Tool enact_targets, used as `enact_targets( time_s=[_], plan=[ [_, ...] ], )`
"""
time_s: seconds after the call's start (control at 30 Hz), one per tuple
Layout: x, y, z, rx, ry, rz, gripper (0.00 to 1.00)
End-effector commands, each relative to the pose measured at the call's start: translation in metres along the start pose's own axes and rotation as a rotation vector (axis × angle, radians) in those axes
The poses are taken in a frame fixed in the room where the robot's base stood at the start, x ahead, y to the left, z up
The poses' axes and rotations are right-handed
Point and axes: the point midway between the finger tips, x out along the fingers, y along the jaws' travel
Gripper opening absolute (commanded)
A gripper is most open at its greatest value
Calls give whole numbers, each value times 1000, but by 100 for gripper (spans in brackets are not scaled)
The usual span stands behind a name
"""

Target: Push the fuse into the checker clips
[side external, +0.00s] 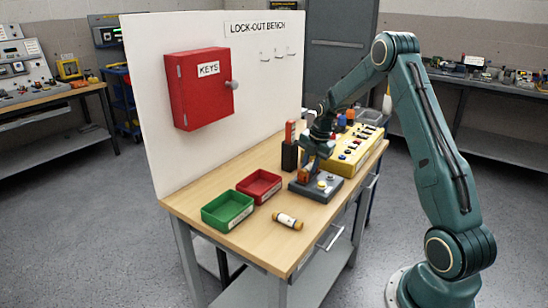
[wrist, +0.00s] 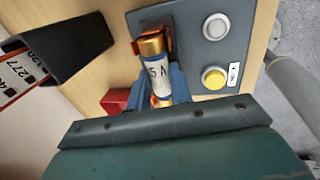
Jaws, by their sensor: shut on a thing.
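My gripper (side external: 311,168) points down over the checker (side external: 322,190), a dark grey plate with a yellow and a whitish button. In the wrist view my gripper (wrist: 160,92) is shut on a fuse (wrist: 157,72), a white tube marked 5 A with gold caps. The fuse's upper cap is at an orange-brown checker clip (wrist: 165,31); I cannot tell whether it is seated in it. The other clip is hidden by the fuse and fingers. The checker (wrist: 190,50) shows beneath, its buttons to the right. In the side view the gripper hides the held fuse.
Another fuse (side external: 287,221) lies loose on the bench (side external: 250,236). Green (side external: 228,210) and red (side external: 259,187) bins stand left of the checker. A black holder (side external: 290,156) with an orange-red tester stands behind it, close to my gripper. A yellow panel (side external: 352,150) is at right.

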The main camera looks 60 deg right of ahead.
Motion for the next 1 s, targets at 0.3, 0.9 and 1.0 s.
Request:
enact_targets(
  time_s=[0.3, 0.9, 1.0],
  plan=[
    [6, -2, 0, 0, 1, -2, 0],
    [5, -1, 0, 0, 0, -1, 47],
    [2, 0, 0, 0, 0, 0, 47]
  ],
)
